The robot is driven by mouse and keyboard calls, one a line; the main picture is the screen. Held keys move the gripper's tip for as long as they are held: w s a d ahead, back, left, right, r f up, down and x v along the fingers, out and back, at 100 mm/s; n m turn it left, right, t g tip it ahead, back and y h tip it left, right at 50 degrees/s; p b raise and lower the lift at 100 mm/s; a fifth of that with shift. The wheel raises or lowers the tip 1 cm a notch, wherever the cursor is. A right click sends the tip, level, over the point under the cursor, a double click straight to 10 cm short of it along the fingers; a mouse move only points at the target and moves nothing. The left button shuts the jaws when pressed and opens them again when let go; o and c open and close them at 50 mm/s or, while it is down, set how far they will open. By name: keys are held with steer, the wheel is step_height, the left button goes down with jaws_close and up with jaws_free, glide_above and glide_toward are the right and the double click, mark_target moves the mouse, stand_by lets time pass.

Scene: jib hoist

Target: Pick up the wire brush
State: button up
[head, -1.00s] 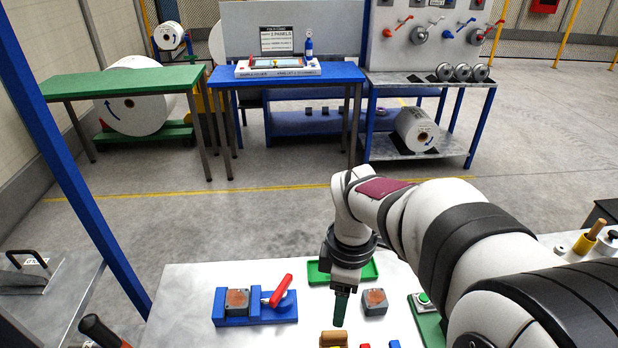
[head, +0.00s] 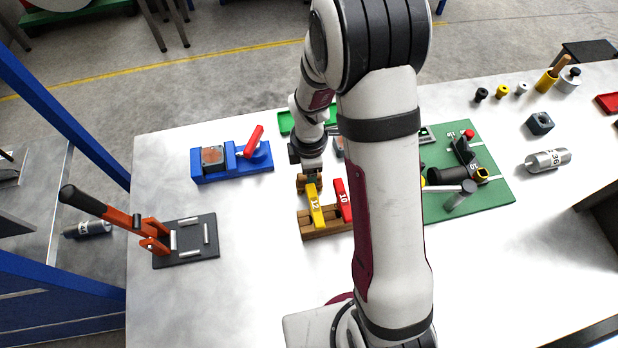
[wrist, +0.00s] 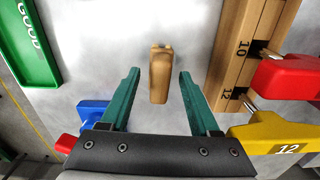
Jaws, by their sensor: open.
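The wire brush shows in the wrist view as a tan wooden piece (wrist: 159,82), lying lengthwise between my fingers with bare tabletop around it. Its bristles cannot be made out. My gripper (wrist: 159,74) is open, one green finger on each side of the brush with a visible gap to both, and holds nothing. In the head view my gripper (head: 313,176) points down over the table, just beyond the wooden rack, and partly hides the brown wooden piece (head: 302,184) under it.
The wooden rack (head: 330,231), with yellow 12 and red 10 handles, is close on the near side. A blue fixture (head: 232,167) with a red lever stands left. A green tray (head: 286,122) lies behind.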

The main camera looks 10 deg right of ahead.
jaws_close()
stand_by(0.4)
step_height(320, 180, up, 10)
steer(key=shift+r, duration=0.1)
steer(key=c, duration=0.8)
jaws_free()
jaws_close()
